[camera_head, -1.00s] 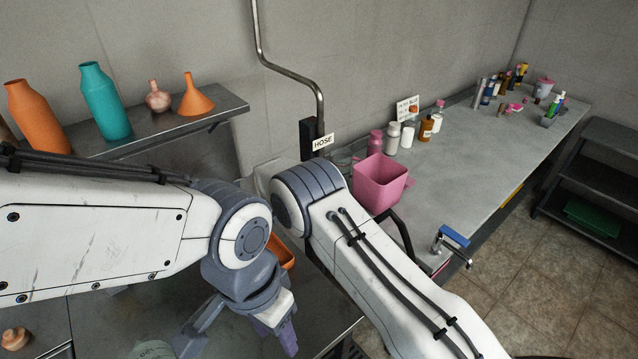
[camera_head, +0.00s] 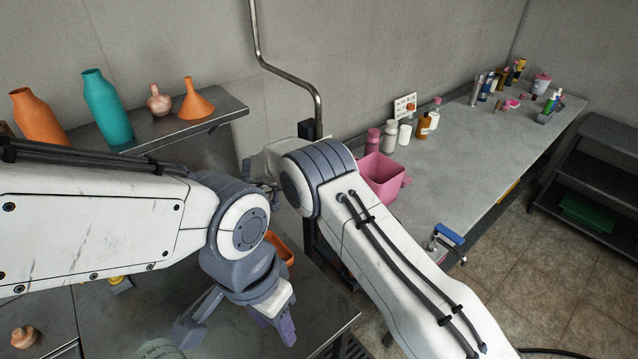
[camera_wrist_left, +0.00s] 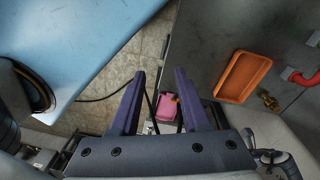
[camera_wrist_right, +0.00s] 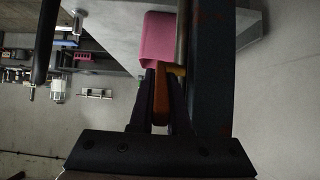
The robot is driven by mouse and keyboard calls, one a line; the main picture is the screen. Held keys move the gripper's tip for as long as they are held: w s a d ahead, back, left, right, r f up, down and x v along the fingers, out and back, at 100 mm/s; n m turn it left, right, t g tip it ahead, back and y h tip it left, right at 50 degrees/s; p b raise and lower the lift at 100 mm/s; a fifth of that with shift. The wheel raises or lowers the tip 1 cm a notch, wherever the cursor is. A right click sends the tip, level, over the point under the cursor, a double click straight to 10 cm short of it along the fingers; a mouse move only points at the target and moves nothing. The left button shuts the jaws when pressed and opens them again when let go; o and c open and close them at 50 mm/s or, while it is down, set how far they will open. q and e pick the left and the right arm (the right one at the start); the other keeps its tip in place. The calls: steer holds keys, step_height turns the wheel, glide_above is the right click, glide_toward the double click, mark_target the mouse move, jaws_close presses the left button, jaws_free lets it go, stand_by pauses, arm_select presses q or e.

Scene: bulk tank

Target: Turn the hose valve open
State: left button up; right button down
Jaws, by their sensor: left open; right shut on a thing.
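In the right wrist view, my right gripper (camera_wrist_right: 161,80) is shut on an orange lever (camera_wrist_right: 161,104), which lies between its fingers. This looks like the hose valve's handle; a yellowish fitting (camera_wrist_right: 176,70) and a metal pipe (camera_wrist_right: 182,40) are just beyond it. In the head view my right arm hides the lever and most of that gripper. My left gripper (camera_head: 240,326) is open and empty above the dark worktop. Its two spread fingers also show in the left wrist view (camera_wrist_left: 158,92).
A pink tub (camera_head: 384,178) and several bottles stand on the long counter (camera_head: 470,145). Orange and teal bottles stand on the wall shelf (camera_head: 155,132). An orange tray (camera_wrist_left: 243,77) lies below my left arm. A black hose (camera_head: 555,352) lies on the floor at the lower right.

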arm_select(q)
steer(key=shift+w, duration=0.1)
steer(key=c, duration=0.5)
steer(key=shift+w+d+f+n, duration=0.1)
steer(key=shift+w+d+n, duration=0.1)
steer(key=shift+w+n, duration=0.15)
jaws_close()
steer(key=w+d+f+n+g+h, duration=0.1)
steer(key=w+d+f+n+h, duration=0.25)
steer(key=w+n+h, duration=0.45)
steer(key=w+d+f+n+g+h, duration=0.25)
steer(key=w+f+n+h, duration=0.2)
steer(key=w+n, duration=0.6)
steer(key=w+a+f+n+t+h, duration=0.3)
steer(key=w+a+f+n+t, duration=0.8)
steer(key=w+a+n+t, duration=0.3)
steer(key=w+d+r+t, duration=0.1)
steer(key=w+d+r, duration=0.3)
steer(key=w+d, duration=0.4)
steer(key=shift+d+r+m, duration=0.4)
steer(key=shift+d, duration=1.2)
